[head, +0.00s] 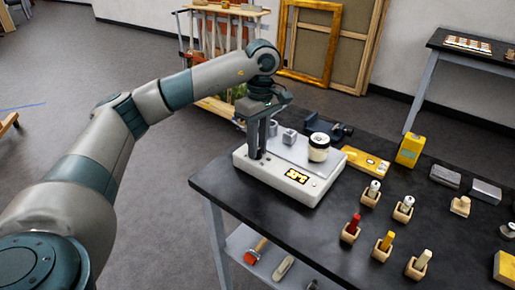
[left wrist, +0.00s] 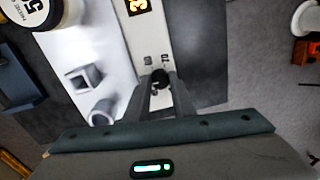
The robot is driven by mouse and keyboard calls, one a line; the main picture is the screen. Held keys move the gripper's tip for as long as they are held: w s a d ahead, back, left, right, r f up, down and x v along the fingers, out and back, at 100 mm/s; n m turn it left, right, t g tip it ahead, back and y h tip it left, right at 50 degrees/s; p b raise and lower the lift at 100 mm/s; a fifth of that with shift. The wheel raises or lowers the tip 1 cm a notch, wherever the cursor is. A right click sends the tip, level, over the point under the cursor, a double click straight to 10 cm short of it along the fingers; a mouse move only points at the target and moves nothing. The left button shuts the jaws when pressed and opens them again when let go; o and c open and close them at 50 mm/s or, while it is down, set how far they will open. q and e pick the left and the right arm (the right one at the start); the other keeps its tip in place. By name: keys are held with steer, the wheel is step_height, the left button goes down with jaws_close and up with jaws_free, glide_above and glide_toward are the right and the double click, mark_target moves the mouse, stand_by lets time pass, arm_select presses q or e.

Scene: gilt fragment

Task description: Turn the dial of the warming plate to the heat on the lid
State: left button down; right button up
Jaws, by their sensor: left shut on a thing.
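The white warming plate (head: 247,164) stands on the corner of the black table, with a lit orange display (head: 297,176) on its front. A jar with a pale lid (head: 318,141) stands on its heating surface. My left gripper (head: 257,154) points down over the plate's left end. In the left wrist view its fingers (left wrist: 160,84) are shut on the small dark dial (left wrist: 160,76). The display (left wrist: 137,7) is cut off there. The jar's lid (left wrist: 30,10) bears printed dark figures, partly cut off. My fingers hide part of the dial. My right gripper is out of view.
Several wooden blocks holding coloured sticks (head: 386,243) and a yellow box (head: 410,150) stand to the right. A dark clamp-like tool (head: 341,130) lies behind the plate.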

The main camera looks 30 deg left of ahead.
arm_select(q)
steer(key=shift+w+r, duration=0.1)
stand_by(0.3)
steer(key=c, duration=1.5)
jaws_free()
